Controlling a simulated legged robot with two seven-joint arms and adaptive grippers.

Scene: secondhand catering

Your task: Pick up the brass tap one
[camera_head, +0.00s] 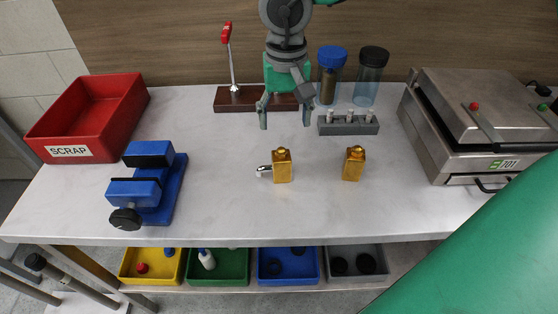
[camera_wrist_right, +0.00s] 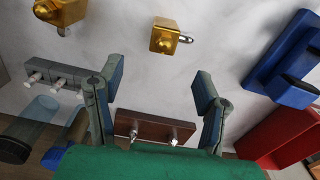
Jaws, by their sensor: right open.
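Two brass block-shaped pieces stand apart on the pale bench. The left brass piece (camera_head: 282,166) has a silver stub sticking out to its left; it also shows in the right wrist view (camera_wrist_right: 164,38). The right brass piece (camera_head: 353,164) has a round knob on top and is partly cut off in the right wrist view (camera_wrist_right: 52,11). Which one is the tap is hard to tell. My right gripper (camera_head: 285,122) is open and empty, behind and above the left brass piece; its spread fingers (camera_wrist_right: 158,76) also show in the wrist view. My left gripper is not in view.
A red SCRAP bin (camera_head: 66,129) and a blue vise (camera_head: 150,188) stand left. A wooden base (camera_head: 232,98) with a red-handled lever, a grey pin block (camera_head: 348,127) and two lidded jars are behind. A metal press (camera_head: 480,125) stands right. The bench front is clear.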

